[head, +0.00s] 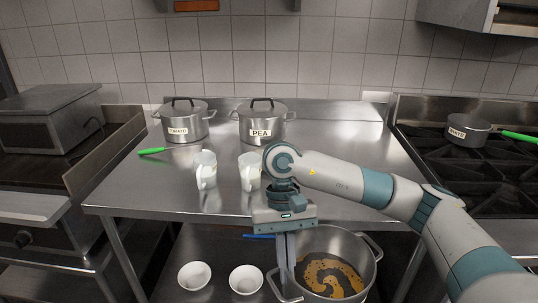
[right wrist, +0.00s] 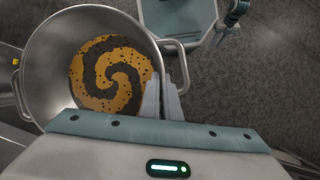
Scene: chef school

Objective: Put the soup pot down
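The soup pot (head: 368,262) is a wide steel pot with two side handles, low at the front of the table in the head view. An orange and black swirl of soup lies inside it. In the right wrist view the pot (right wrist: 42,62) fills the upper left and looks upright. My right gripper (head: 287,281) points down at its near left side. I cannot tell whether the pot's base rests on anything. My left gripper is not in view.
A steel table (head: 335,150) holds lidded pots labelled TOMATO (head: 184,122) and PEA (head: 262,122) and white mugs (head: 205,168). White bowls (head: 194,275) stand low beside the pot. A stove (head: 500,165) with a small pan (head: 466,131) is right. The tabletop's right half is clear behind my arm.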

